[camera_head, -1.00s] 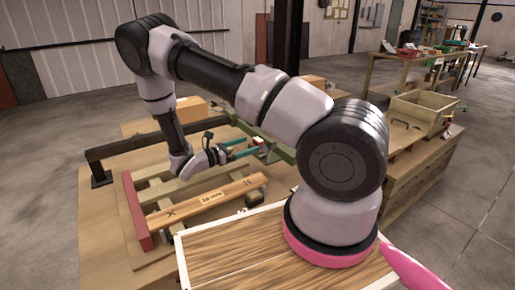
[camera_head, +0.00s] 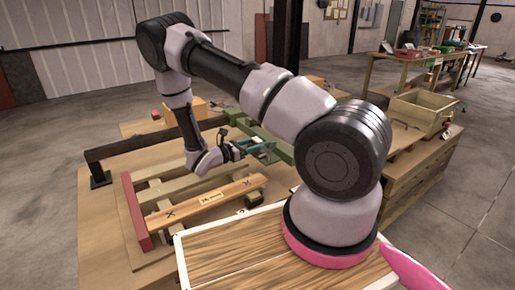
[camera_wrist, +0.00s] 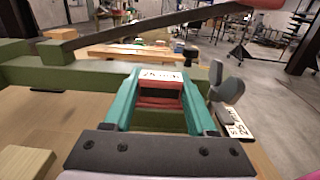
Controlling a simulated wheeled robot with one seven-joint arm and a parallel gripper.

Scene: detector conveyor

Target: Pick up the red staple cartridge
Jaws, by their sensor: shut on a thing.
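The red staple cartridge (camera_wrist: 160,102), with a white label on top, sits between the teal fingers of my gripper (camera_wrist: 160,85) in the wrist view. The fingers touch it on both sides. In the head view my gripper (camera_head: 262,150) is over the wooden table, close to the green beam. The cartridge is too small to make out clearly there.
A green beam (camera_wrist: 70,74) runs behind my gripper in the wrist view, with a wing nut (camera_wrist: 226,85) and a white tag (camera_wrist: 235,123) on the right. In the head view a pallet-like frame with a labelled wooden slat (camera_head: 205,199) lies below my arm.

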